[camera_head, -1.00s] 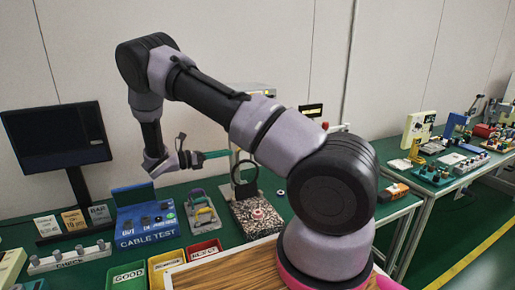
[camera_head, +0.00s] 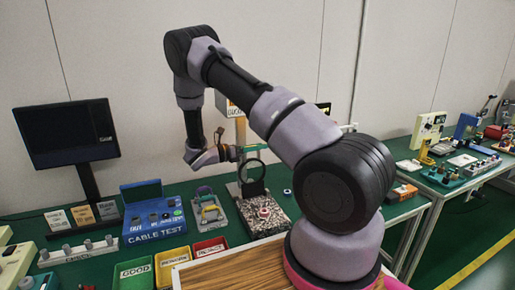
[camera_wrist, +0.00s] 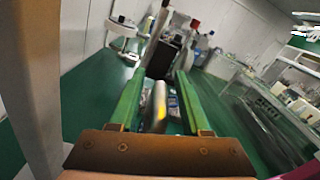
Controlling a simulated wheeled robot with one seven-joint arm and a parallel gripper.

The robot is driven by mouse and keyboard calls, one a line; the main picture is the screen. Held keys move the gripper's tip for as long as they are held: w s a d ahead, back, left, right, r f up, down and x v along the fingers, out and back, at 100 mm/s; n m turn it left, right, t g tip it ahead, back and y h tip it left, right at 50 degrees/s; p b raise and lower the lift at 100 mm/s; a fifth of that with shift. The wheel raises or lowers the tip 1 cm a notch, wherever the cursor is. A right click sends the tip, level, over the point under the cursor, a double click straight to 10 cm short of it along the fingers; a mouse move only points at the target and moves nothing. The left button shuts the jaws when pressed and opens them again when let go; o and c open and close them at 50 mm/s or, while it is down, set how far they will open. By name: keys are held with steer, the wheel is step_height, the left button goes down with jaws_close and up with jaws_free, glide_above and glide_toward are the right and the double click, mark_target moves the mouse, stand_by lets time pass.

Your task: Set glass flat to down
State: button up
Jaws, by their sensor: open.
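A dark round ring (camera_head: 252,173), which looks like the glass flat's frame, stands upright over a speckled grey plate (camera_head: 268,225) on the green bench. Whether glass fills it cannot be told. My gripper (camera_head: 236,153) is just above and left of the ring in the head view, its green fingers turned toward the stand; contact cannot be told. In the wrist view my gripper (camera_wrist: 158,98) is open, with its two green fingers apart. A blurred grey and yellow rounded thing (camera_wrist: 159,105) shows between them; I cannot tell what it is.
A red and white round piece (camera_head: 264,212) sits on the plate. Left of it are a tray with coloured handles (camera_head: 209,210), a blue cable test box (camera_head: 152,213) and several sorting bins (camera_head: 172,262). A monitor (camera_head: 66,135) stands at the back left.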

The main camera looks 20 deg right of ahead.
jaws_close()
stand_by(1.4)
